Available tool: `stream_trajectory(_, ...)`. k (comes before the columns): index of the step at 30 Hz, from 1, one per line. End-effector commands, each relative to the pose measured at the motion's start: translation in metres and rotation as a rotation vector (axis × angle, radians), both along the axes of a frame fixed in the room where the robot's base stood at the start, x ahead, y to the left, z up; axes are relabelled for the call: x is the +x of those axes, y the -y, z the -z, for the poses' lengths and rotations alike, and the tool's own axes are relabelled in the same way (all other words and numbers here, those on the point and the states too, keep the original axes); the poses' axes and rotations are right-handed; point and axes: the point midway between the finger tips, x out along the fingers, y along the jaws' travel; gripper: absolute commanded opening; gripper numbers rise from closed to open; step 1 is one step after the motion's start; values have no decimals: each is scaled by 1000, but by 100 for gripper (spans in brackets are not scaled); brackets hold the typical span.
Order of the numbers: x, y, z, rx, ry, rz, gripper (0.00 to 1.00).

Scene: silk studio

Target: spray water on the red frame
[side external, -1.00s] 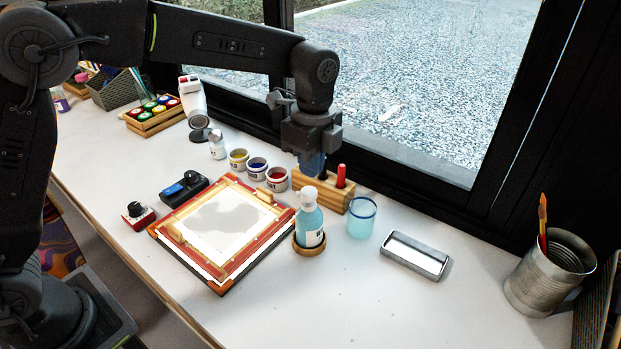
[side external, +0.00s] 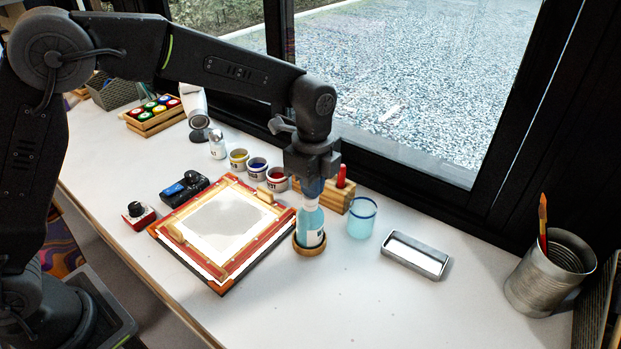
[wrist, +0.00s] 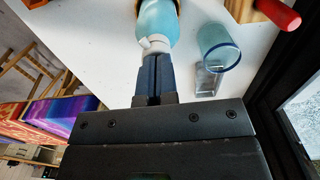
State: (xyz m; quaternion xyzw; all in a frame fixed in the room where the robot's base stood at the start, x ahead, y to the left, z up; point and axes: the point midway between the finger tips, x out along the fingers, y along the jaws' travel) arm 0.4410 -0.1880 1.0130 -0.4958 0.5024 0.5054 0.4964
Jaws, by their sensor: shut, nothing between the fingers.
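The red frame (side external: 182,255) lies flat on the white table, with a pale panel inside that has a grey patch. The light-blue spray bottle (side external: 311,226) with a white head stands upright in a round wooden holder (side external: 309,250), just right of the frame. My gripper (side external: 312,188) points down at the bottle's head and hides most of it in the side view. In the wrist view the fingers (wrist: 153,78) are together, right at the white head of the bottle (wrist: 158,20). They hold nothing; whether they touch the head I cannot tell.
A blue-rimmed cup (side external: 362,218) stands close right of the bottle. Behind it is a wooden block (side external: 338,197) with a red-handled tool. Small paint pots (side external: 257,168) line the back. A metal tray (side external: 415,254) lies right. The front table is clear.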

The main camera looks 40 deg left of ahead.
Motion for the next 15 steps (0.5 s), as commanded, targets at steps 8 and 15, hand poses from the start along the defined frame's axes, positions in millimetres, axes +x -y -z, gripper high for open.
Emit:
stream_trajectory(8, -5, -2, 13, 15, -26, 4, 0)
stream_trajectory(15, -2, -1, -15, 9, -14, 3, 0)
